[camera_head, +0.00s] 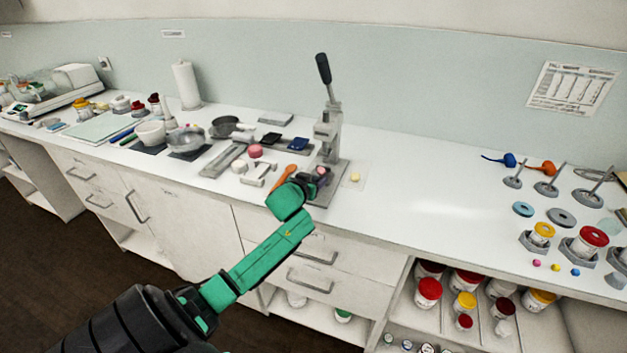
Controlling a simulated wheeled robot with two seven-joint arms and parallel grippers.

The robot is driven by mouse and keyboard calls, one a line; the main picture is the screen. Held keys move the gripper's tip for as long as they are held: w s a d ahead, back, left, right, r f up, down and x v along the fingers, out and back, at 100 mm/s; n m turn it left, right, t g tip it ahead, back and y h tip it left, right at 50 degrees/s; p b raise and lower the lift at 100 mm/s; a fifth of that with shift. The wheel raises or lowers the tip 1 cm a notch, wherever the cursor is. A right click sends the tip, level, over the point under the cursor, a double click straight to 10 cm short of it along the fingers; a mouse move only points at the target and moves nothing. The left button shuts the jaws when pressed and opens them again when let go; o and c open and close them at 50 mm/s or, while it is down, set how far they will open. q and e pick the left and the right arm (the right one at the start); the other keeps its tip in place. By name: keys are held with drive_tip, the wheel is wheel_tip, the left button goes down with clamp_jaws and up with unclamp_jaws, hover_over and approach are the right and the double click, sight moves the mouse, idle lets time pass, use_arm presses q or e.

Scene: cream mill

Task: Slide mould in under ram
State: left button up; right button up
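The hand press (328,130) stands upright on the counter near the middle, its black-gripped lever (323,69) raised. Its grey base plate (336,178) reaches toward the counter's front edge. My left gripper (318,182) is at the front of the press, low over the base, at the end of my green arm. A small pinkish, round-topped piece (322,171), possibly the mould, shows right at the fingertips, below the press head. The fingers are small and partly hidden by my wrist, so their opening and any hold are unclear. My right gripper is out of view.

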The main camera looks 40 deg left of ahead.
use_arm(q)
clamp_jaws()
idle(1.2)
